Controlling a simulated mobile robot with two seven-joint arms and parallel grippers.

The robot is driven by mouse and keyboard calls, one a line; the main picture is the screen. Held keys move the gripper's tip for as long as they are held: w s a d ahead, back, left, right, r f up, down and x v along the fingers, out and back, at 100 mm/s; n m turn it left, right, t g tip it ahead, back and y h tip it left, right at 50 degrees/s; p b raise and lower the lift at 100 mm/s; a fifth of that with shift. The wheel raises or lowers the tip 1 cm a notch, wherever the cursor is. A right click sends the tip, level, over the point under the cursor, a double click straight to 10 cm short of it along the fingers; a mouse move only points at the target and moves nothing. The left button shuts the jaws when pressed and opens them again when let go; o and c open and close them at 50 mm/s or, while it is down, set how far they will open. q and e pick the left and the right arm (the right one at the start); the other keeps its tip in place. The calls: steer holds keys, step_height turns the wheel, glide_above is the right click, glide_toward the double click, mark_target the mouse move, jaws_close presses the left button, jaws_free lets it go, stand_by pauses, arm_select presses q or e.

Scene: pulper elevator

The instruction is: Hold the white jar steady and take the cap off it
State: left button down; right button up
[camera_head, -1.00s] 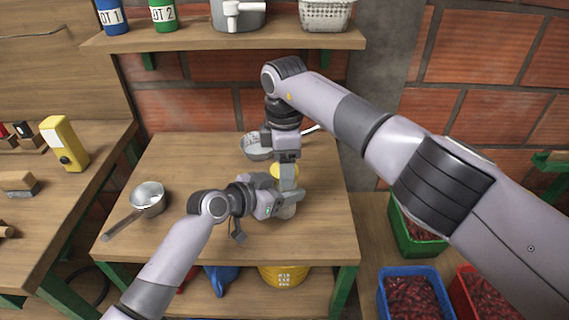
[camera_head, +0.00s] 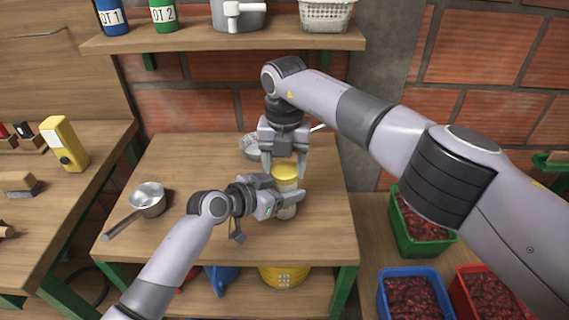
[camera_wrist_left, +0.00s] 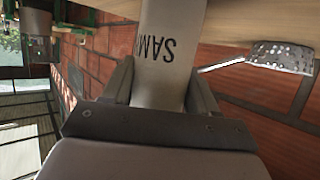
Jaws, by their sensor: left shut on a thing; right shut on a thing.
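The white jar (camera_head: 284,187) stands upright on the wooden table with a yellow cap (camera_head: 285,172) on top. My left gripper (camera_head: 286,203) is shut around the jar's body from the left. In the left wrist view, the jar (camera_wrist_left: 172,45) shows part of dark lettering, upside down, between the fingers of the left gripper (camera_wrist_left: 160,88). My right gripper (camera_head: 285,170) comes from above and is shut on the yellow cap, one finger on each side. The cap sits on the jar's top; whether it is loose cannot be told. The left gripper hides part of the jar.
A metal strainer (camera_head: 250,147) lies behind the right gripper and also shows in the left wrist view (camera_wrist_left: 283,57). A saucepan (camera_head: 148,196) stands at the table's left. A shelf (camera_head: 180,41) with containers hangs above the back. Crates of red fruit (camera_head: 415,300) are at lower right.

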steer(key=o, duration=1.2)
steer(key=shift+c, duration=0.2)
steer(key=shift+a, duration=0.1)
steer(key=shift+r, duration=2.35)
steer(key=shift+c, duration=0.3)
steer(key=m, duration=0.2)
steer(key=r+m, duration=0.1)
steer(key=m, duration=0.3)
steer(key=shift+r+m, duration=0.4)
steer(key=m, duration=0.2)
steer(key=r+m, duration=0.1)
steer(key=m, duration=0.2)
steer(key=shift+r+m, duration=0.2)
steer(key=shift+m, duration=0.1)
steer(key=shift+f, duration=3.95)
steer(key=shift+s, duration=0.1)
steer(key=c, duration=1.1)
